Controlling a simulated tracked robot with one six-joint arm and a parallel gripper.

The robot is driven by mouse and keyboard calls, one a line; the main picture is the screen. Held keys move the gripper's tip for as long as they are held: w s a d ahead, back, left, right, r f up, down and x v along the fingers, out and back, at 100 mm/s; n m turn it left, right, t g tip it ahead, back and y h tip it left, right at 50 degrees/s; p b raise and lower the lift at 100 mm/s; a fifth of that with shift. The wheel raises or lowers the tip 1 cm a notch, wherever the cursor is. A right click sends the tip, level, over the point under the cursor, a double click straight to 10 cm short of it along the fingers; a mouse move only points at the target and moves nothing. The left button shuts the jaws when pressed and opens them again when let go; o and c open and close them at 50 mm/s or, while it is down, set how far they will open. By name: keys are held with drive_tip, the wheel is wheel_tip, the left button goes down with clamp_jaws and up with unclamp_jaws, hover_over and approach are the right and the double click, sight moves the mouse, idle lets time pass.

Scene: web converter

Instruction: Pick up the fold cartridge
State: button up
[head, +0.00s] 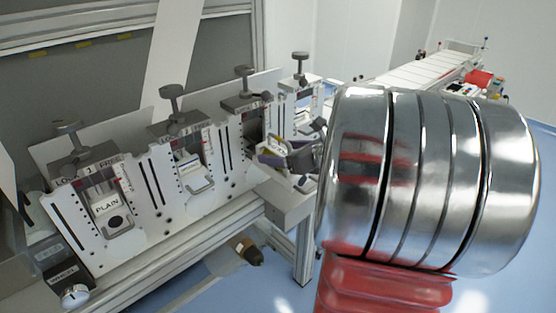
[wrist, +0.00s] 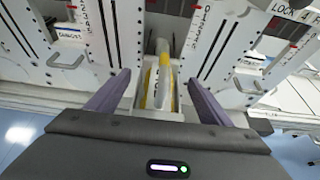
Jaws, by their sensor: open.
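A cartridge with a pale upright handle (wrist: 162,62) and yellow edges sits in the third slot of the white machine front. Its label is too hidden to read, so I cannot confirm it is the fold cartridge. My gripper (wrist: 158,82) is open, with one purple finger on each side of this cartridge; I cannot tell whether they touch it. In the head view my gripper (head: 284,153) is at the third slot and hides most of the cartridge.
A PLAIN cartridge (head: 108,207) sits in the first slot and another handled cartridge (head: 193,172) in the second. Grey clamp knobs, such as one above the second slot (head: 174,91), stand over the slots. A conveyor (head: 430,70) runs behind on the right.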

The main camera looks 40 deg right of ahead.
drive_tip(key=shift+w+f, duration=0.15)
drive_tip(key=shift+w, duration=0.3)
drive_tip(key=c, duration=1.5)
wheel_tip(320, 180, up, 10)
drive_tip(key=shift+r, duration=0.1)
idle(0.5)
